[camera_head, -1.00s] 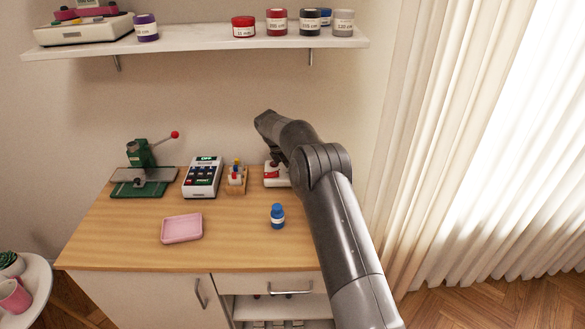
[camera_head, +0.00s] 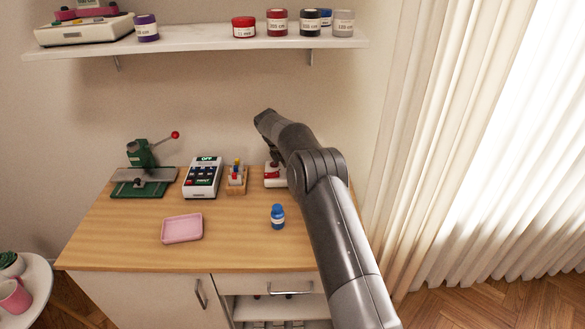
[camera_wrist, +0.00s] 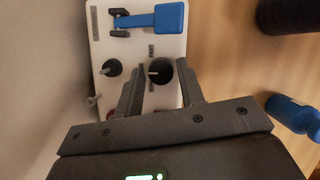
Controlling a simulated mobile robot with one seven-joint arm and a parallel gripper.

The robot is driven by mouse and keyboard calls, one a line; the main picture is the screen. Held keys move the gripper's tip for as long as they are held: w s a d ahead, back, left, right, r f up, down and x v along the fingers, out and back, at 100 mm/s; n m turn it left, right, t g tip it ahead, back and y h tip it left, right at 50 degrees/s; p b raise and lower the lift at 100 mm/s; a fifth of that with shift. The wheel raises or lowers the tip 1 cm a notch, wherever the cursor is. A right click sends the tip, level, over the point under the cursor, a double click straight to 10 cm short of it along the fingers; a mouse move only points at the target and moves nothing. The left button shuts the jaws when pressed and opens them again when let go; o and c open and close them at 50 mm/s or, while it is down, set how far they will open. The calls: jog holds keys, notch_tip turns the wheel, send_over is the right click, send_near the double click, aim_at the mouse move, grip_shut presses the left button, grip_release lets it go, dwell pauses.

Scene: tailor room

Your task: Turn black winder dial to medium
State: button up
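The winder is a white machine (camera_wrist: 171,48) with a blue block and arm on top, seen from above in the wrist view. Its black dial (camera_wrist: 160,71) has a light pointer line. A smaller black knob (camera_wrist: 112,68) sits to its left. My gripper (camera_wrist: 159,78) is open, with one finger on each side of the black dial; small gaps seem to show, and I cannot tell whether either finger touches. In the head view the winder (camera_head: 270,182) stands at the bench's back right, partly hidden by my arm.
On the wooden bench (camera_head: 125,240) are a blue bottle (camera_head: 278,217), a pink tray (camera_head: 182,229), a wooden spool stand (camera_head: 236,182), a white keypad device (camera_head: 203,178) and a green press (camera_head: 144,180). The wall is close behind the winder. A shelf (camera_head: 200,44) hangs above.

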jog(key=shift+r, duration=0.1)
jog(key=v, duration=1)
jog(key=shift+r, duration=0.3)
jog(key=shift+a, duration=0.1)
